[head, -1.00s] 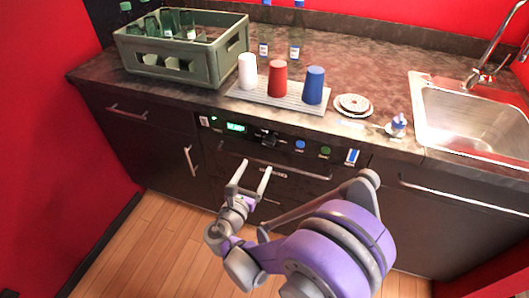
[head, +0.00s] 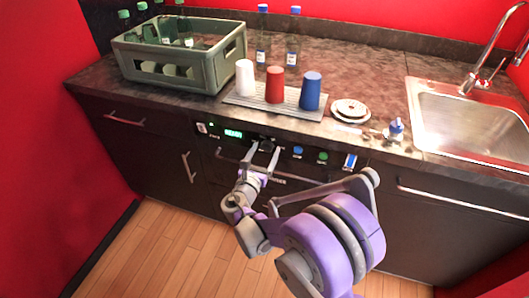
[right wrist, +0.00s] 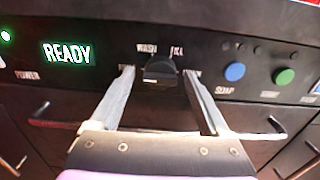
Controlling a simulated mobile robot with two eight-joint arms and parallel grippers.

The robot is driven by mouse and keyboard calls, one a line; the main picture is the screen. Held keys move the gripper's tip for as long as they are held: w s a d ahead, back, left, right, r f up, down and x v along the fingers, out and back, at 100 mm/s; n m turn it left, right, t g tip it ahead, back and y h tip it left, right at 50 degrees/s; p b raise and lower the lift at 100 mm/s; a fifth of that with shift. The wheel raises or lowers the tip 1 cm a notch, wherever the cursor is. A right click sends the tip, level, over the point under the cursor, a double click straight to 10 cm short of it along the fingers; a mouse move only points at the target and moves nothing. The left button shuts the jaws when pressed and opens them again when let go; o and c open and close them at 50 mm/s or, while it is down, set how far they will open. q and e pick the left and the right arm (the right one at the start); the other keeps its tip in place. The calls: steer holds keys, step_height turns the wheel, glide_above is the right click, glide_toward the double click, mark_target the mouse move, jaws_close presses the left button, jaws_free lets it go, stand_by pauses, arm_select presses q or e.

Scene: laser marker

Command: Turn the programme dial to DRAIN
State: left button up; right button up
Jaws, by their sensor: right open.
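The programme dial (right wrist: 160,70) is a black knob on the dark front panel (right wrist: 215,45), between the green READY display (right wrist: 67,53) and the blue button. WASH and a partly hidden label ending in ILL stand above it; no DRAIN label is readable, and I cannot tell its setting. In the head view the dial (head: 267,146) is small and dark. My right gripper (head: 265,151) is open, with its fingertips left and right of the dial; in the right wrist view its fingers (right wrist: 159,74) show a gap on each side of the knob. My left gripper is out of view.
A blue button (right wrist: 235,72) and a green button (right wrist: 284,77) sit right of the dial. A handle bar (head: 310,178) runs below the panel. On the counter above are a green crate (head: 215,70), cups on a grey tray (head: 240,99) and a sink (head: 470,115).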

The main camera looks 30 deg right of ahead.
jaws_close()
